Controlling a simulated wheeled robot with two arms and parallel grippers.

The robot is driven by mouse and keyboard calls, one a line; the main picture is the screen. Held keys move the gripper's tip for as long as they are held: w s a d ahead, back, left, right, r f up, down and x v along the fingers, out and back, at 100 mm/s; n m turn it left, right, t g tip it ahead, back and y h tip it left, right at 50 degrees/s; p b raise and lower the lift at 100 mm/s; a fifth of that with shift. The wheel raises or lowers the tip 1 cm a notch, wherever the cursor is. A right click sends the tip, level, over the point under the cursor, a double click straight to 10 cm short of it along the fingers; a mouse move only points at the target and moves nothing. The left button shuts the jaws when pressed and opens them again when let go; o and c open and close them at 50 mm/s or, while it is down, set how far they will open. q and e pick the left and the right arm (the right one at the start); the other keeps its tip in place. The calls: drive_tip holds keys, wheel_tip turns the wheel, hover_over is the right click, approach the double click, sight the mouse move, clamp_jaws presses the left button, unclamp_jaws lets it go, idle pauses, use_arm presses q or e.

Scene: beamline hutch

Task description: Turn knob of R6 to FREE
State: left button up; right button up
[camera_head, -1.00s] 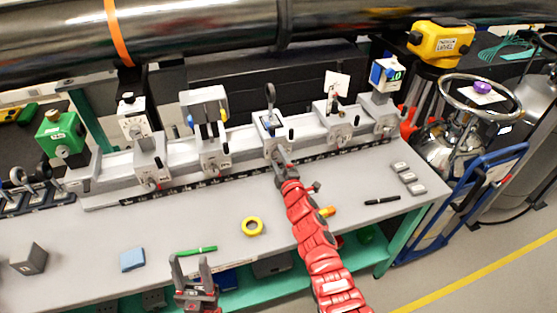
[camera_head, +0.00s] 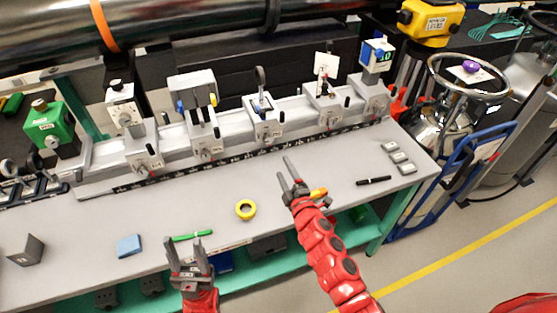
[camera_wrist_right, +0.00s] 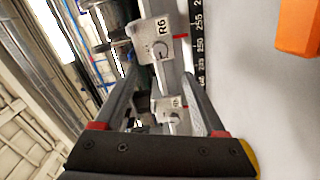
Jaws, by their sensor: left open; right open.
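The rider labelled R6 (camera_wrist_right: 152,42) shows at the top of the right wrist view, with a round knob face and a red pointer beside the scale; the knob's setting is not readable. In the head view its label is too small to read; it appears to be the rider in the middle of the rail (camera_head: 264,128). My right gripper (camera_head: 284,167) is open and empty over the bench, in front of that rider and apart from it. Its fingers also show in the wrist view (camera_wrist_right: 160,95). My left gripper (camera_head: 184,240) is open and empty at the bench's front edge.
Another rider (camera_wrist_right: 170,115) shows between the right fingers in the wrist view. Yellow tape (camera_head: 245,209), a green pen (camera_head: 191,236), a blue block (camera_head: 129,246), a black marker (camera_head: 374,181) and an orange item (camera_head: 318,193) lie on the bench. Bench (camera_head: 225,190) between rail and tape is clear.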

drive_tip(key=v, duration=0.4)
drive_tip(key=shift+b, duration=0.35)
